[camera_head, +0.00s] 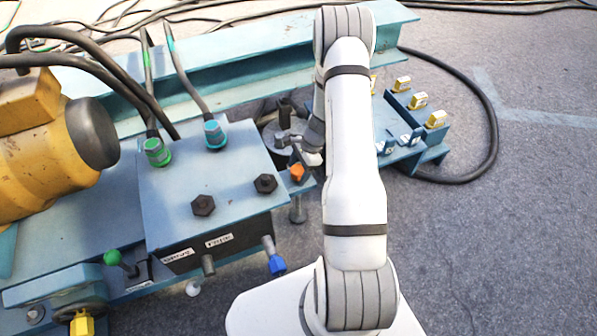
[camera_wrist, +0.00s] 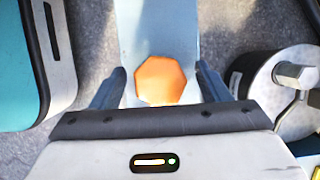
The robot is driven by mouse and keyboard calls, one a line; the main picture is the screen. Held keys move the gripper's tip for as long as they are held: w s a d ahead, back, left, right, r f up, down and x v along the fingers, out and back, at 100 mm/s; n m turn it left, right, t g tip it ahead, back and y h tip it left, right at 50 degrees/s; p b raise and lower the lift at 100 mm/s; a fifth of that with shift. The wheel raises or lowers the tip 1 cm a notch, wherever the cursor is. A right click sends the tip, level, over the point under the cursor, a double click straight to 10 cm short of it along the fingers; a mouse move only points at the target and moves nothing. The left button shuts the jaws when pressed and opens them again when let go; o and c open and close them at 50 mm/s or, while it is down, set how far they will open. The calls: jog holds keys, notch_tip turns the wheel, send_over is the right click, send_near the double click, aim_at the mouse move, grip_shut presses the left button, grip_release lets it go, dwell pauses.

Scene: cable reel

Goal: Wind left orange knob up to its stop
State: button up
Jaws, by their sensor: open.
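The orange knob (camera_head: 297,173) sits on a small blue bracket at the right of the blue box (camera_head: 190,190). In the wrist view the orange knob (camera_wrist: 161,79) shows as a many-sided orange face on a pale blue strip. My gripper (camera_wrist: 161,88) is open, with one dark finger on each side of the knob. A gap shows between each finger and the knob, and the knob's near edge lies close to the gripper's palm edge. In the head view my gripper (camera_head: 312,157) is small and partly hidden by my arm, just above the knob.
A grey cylinder (camera_wrist: 285,90) with bolts stands right of the gripper. The blue box's edge (camera_wrist: 45,60) is at the left. Black cables (camera_head: 490,110), yellow-tipped blocks (camera_head: 419,101) and a yellow motor (camera_head: 50,150) surround the area. Grey floor (camera_head: 480,250) is clear at right.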

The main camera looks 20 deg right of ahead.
jog(key=c, duration=1)
jog(key=shift+o, duration=0.2)
